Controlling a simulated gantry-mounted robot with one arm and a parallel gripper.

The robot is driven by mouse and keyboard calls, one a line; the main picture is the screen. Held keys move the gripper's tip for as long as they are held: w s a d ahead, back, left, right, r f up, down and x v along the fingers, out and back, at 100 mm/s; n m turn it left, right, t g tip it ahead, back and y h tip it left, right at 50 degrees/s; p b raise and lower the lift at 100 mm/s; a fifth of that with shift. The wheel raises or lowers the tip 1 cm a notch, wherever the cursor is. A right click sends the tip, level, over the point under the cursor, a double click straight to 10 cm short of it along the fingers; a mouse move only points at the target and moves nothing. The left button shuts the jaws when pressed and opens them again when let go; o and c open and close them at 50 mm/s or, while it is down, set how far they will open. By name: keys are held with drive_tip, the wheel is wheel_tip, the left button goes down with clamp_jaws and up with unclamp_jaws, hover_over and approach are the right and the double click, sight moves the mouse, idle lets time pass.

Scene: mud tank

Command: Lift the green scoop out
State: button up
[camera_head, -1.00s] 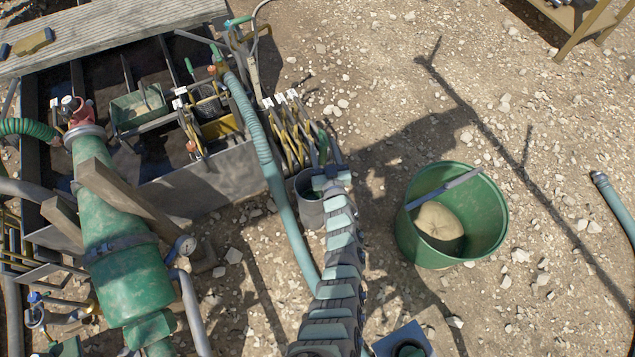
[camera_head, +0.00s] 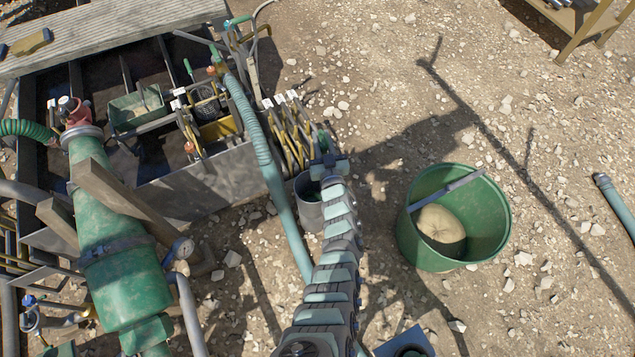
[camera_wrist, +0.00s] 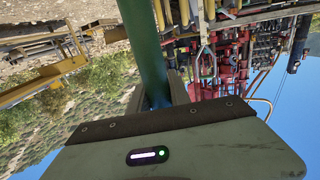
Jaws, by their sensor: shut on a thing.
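In the wrist view, my gripper (camera_wrist: 160,98) is shut on a green rod-like handle (camera_wrist: 147,50), which I take to be the green scoop's. The handle runs away from the jaws and out at the top edge, so the scoop's bowl is not seen there. In the head view, my gripper (camera_head: 327,165) is above the rim of a grey bucket (camera_head: 309,212), beside the tank. A little green shows just beyond the jaws. My arm hides much of the grip, and I cannot tell whether the scoop is clear of the bucket.
The mud tank (camera_head: 205,182) stands to the left, with yellow-handled tools (camera_head: 287,130) at its corner. A blue-green hose (camera_head: 275,180) runs close left of the bucket. A large green tub (camera_head: 487,225) holding a tan sack (camera_head: 440,228) stands right. Gravel between is clear.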

clamp_jaws()
idle(1.0)
